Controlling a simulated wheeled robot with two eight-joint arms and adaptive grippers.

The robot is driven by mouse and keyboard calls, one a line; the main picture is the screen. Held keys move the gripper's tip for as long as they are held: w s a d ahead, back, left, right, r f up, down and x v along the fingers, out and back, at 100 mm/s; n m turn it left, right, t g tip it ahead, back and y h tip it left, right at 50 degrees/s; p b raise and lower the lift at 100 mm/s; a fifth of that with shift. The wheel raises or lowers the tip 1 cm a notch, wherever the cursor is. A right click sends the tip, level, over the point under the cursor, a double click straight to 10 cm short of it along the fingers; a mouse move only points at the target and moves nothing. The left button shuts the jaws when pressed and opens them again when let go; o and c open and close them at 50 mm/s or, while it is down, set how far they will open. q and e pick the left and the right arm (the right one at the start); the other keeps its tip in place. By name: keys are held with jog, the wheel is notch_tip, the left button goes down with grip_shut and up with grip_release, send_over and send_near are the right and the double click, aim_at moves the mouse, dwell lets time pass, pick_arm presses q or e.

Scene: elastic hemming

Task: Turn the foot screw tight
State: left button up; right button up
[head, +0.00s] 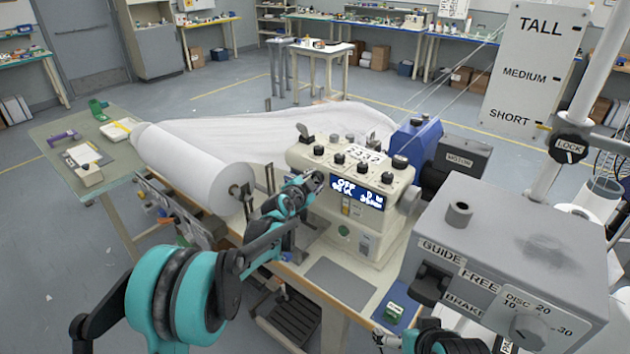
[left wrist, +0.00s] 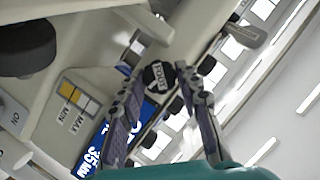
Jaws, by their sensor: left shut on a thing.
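The foot screw is a black, lettered knob (left wrist: 159,74) on the side of the cream sewing machine head (head: 350,215). In the left wrist view it sits between the two fingers of my left gripper (left wrist: 158,78), which are closed on it from both sides. In the head view my left gripper (head: 314,180) reaches the machine's left end, just left of the blue display (head: 360,193), and hides the screw. My right arm shows only at the bottom edge, and its gripper (head: 385,340) is cut off, so its jaws are unclear.
Several black knobs line the machine's top. A large white roll (head: 190,165) lies to the left, with white fabric (head: 270,130) behind. A grey box (head: 510,250) with GUIDE, FREE and BRAKE labels stands at right. A bare grey plate (head: 340,280) lies before the machine.

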pick_arm(q)
jog(key=o, duration=1.1)
jog(key=shift+o, duration=0.2)
jog(key=v, duration=1.2)
